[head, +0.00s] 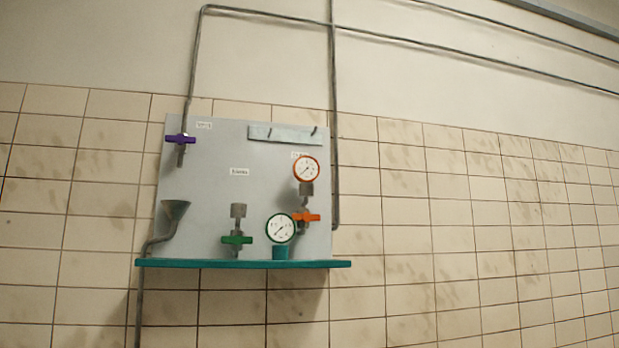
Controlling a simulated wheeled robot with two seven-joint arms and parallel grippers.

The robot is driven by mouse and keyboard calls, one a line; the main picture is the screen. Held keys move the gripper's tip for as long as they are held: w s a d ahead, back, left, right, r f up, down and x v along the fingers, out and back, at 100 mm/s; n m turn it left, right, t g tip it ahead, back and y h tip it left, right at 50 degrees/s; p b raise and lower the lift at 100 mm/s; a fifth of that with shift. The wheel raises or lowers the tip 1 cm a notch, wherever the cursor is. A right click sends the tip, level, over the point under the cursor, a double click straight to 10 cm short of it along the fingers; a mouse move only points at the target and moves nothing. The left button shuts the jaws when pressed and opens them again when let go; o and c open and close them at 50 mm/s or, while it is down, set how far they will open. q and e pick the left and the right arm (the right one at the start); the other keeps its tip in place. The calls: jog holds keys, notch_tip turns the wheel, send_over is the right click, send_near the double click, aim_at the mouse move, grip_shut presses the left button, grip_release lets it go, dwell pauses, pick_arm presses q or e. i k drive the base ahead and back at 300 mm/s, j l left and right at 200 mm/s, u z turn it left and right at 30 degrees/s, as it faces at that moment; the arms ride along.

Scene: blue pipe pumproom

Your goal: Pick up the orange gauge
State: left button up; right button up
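The orange gauge (306,169) has a round white dial with an orange rim. It sits upright on a grey fitting (306,188) at the upper right of a grey wall panel (205,215). An orange valve handle (306,217) is just below that fitting. Neither of my grippers shows in the head view.
A green-rimmed gauge (280,229) stands on the teal shelf (180,263), left of and below the orange gauge. A green valve (237,239), a funnel (175,210) and a purple valve (181,139) are further left. A grey pipe (334,120) runs down the panel's right edge.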

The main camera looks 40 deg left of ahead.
aim_at(306, 169)
jog(key=j+u, duration=0.1)
jog(key=u, duration=0.25)
jog(key=j+u, duration=0.1)
jog(key=u, duration=0.6)
jog(key=i+j, duration=0.05)
